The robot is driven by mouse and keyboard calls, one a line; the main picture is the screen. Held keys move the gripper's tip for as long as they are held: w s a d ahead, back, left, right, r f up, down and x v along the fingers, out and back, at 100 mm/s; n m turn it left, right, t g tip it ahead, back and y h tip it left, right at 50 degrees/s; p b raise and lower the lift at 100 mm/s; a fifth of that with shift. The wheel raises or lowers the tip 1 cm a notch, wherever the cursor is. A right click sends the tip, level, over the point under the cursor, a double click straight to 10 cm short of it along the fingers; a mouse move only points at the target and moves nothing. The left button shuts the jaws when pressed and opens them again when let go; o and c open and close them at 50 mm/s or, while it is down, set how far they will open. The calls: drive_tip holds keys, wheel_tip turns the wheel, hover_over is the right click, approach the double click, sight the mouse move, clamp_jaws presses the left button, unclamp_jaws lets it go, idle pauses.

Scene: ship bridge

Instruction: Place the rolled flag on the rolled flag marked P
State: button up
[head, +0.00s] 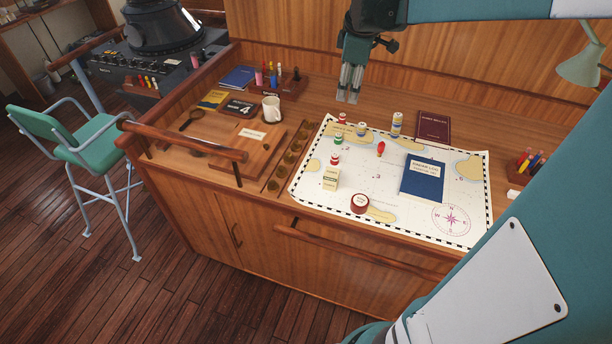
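Several small upright rolls that look like rolled flags stand on the chart. One is a taller white, blue and yellow roll (397,123). A shorter pale roll with blue (361,129) stands left of it. Red-and-white pieces stand at the chart's upper left (341,118) and lower down (335,160), with a green-and-white piece (338,138) between. Their letters are too small to read, so I cannot tell which is P. My gripper (348,99) points down above the back of the desk, behind the chart pieces. Its fingertips look apart, with nothing between them.
The chart (405,225) also bears a blue book (423,179), a cream box (331,178), a red round tin (360,203) and a red pin-like piece (380,148). A dark red book (433,126) lies behind.

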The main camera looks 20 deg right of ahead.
drive_tip(key=s+a+f+m+t, duration=0.1)
drive_tip(key=s+a+m, duration=0.2)
drive_tip(key=s+a, duration=0.4)
drive_tip(key=s+a+f+m+t, duration=0.1)
drive_tip(key=s+a+f+m, duration=0.1)
drive_tip(key=s+a, duration=0.6)
drive_tip(key=s+a+f+m+t+y, duration=0.1)
drive_tip(key=s+a+f+m+t, duration=0.1)
drive_tip(key=s+a+m, duration=0.3)
drive_tip(key=s+a, duration=0.3)
drive_tip(key=a, duration=0.1)
drive_tip(key=shift+s+a, duration=0.15)
drive_tip(key=shift+a, duration=0.25)
drive_tip(key=shift+f, duration=0.1)
